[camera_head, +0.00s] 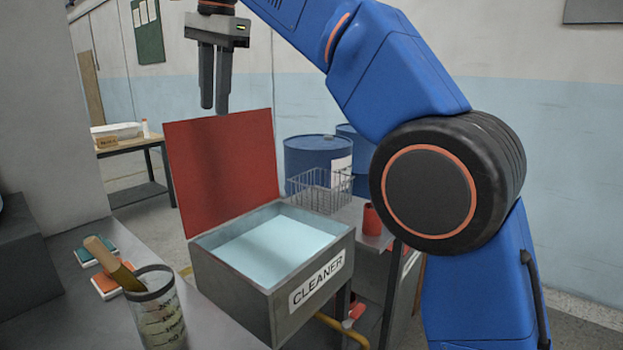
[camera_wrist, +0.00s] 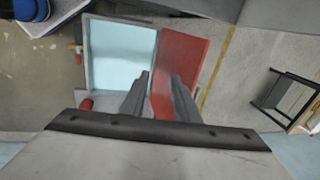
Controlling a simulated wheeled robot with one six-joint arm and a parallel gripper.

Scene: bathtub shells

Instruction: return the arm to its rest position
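My gripper (camera_head: 214,109) hangs fingers-down in the upper left of the head view, above the raised red lid (camera_head: 222,165) of the cleaner tank. Its two fingers are apart with nothing between them. In the wrist view my gripper (camera_wrist: 159,76) also shows a clear gap, with the red lid behind it. My blue arm (camera_head: 400,75) reaches up from the lower right and bends over to the left at the top of the head view.
The grey cleaner tank (camera_head: 243,295) stands open with pale blue liquid. A wire basket (camera_head: 321,190) and red can (camera_head: 372,219) stand behind it. A measuring cup (camera_head: 160,312) with a brush stands on the bench at left. Blue drums (camera_head: 315,158) stand further back.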

